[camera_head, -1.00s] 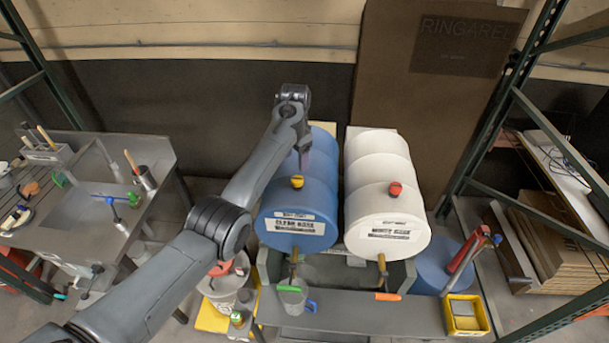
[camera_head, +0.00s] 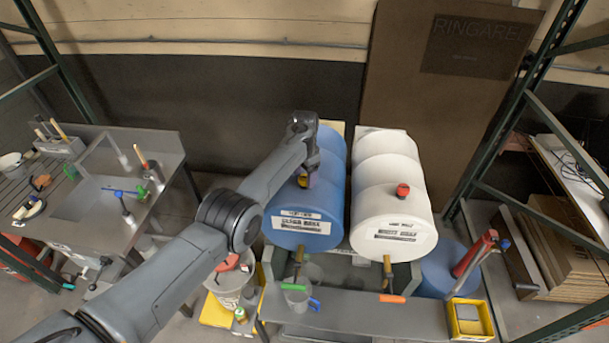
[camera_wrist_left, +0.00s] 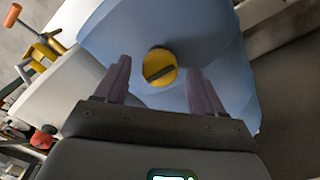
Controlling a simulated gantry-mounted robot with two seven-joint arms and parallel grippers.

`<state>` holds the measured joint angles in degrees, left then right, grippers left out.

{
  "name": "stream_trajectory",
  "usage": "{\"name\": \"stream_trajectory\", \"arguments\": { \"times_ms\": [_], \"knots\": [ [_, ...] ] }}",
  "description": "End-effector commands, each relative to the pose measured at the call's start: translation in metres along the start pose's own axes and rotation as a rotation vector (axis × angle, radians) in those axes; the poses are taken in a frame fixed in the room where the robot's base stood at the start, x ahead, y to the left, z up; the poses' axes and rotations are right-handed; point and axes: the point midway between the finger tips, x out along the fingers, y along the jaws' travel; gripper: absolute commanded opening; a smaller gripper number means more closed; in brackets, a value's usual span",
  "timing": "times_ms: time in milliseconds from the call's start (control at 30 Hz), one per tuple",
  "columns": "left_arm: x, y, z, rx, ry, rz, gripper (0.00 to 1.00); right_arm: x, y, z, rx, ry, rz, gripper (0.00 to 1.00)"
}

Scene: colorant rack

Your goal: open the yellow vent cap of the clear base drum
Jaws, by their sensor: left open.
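The blue clear base drum (camera_head: 300,222) lies on its side at the middle of the head view, with a white label on its front end. Its yellow vent cap (camera_head: 303,180) sits on top near the front, partly hidden by my left gripper (camera_head: 307,172). In the left wrist view the yellow cap (camera_wrist_left: 160,67) shows a dark slot or bar across it. My left gripper (camera_wrist_left: 157,85) is open, with one dark finger on each side of the cap and a visible gap to each. I cannot tell whether the fingertips reach the cap's height. My right gripper is not in view.
A white drum (camera_head: 392,225) with a red cap (camera_head: 403,190) lies right beside the blue drum. A grey shelf (camera_head: 365,315) with a clear jug (camera_head: 297,293) stands in front. A sink bench (camera_head: 110,215) is at left; green rack posts stand on both sides.

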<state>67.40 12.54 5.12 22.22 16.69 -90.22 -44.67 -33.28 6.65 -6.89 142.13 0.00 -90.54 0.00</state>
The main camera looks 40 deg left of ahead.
Motion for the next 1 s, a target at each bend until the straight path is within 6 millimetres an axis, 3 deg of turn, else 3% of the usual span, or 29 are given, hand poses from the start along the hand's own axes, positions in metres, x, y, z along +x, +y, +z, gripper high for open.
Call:
{"name": "stream_trajectory", "arguments": {
  "times_ms": [367,733,1000],
  "knots": [
    [0.0049,0.0003,-0.0003,0.001,0.001,0.0,0.69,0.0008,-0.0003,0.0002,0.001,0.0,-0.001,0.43],
    [0.0048,0.0003,-0.0002,0.0,0.001,0.0,0.15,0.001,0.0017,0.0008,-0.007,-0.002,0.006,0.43],
    [0.0045,0.0003,-0.0002,-0.02,0.0,0.0,0.13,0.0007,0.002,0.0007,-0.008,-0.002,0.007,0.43]
  ]
}}
